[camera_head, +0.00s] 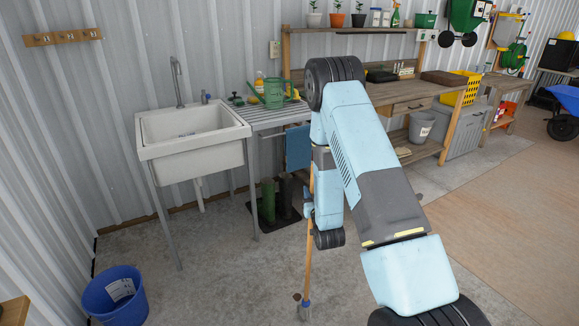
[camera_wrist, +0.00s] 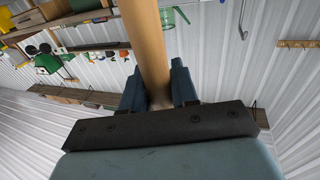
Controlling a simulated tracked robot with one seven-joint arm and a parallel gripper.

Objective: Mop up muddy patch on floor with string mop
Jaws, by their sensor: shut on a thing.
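My gripper (camera_head: 308,207) is shut on the wooden handle of the mop (camera_head: 308,255). In the wrist view, the two blue fingers (camera_wrist: 160,88) close around the thick round handle (camera_wrist: 146,38). In the head view the handle stands nearly upright, left of my arm, and runs down toward the concrete floor. Its lower end (camera_head: 304,305) is small and near the bottom edge; I cannot make out the mop strings or tell whether it touches the floor. I see no clear muddy patch; my arm and base hide part of the floor.
A white sink (camera_head: 190,136) stands at the left wall. A blue bucket (camera_head: 116,296) is on the floor at lower left. A dark boot tray (camera_head: 272,222) with boots lies under the slatted drainer. A wooden workbench (camera_head: 450,110) lines the back. Floor between bucket and mop is clear.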

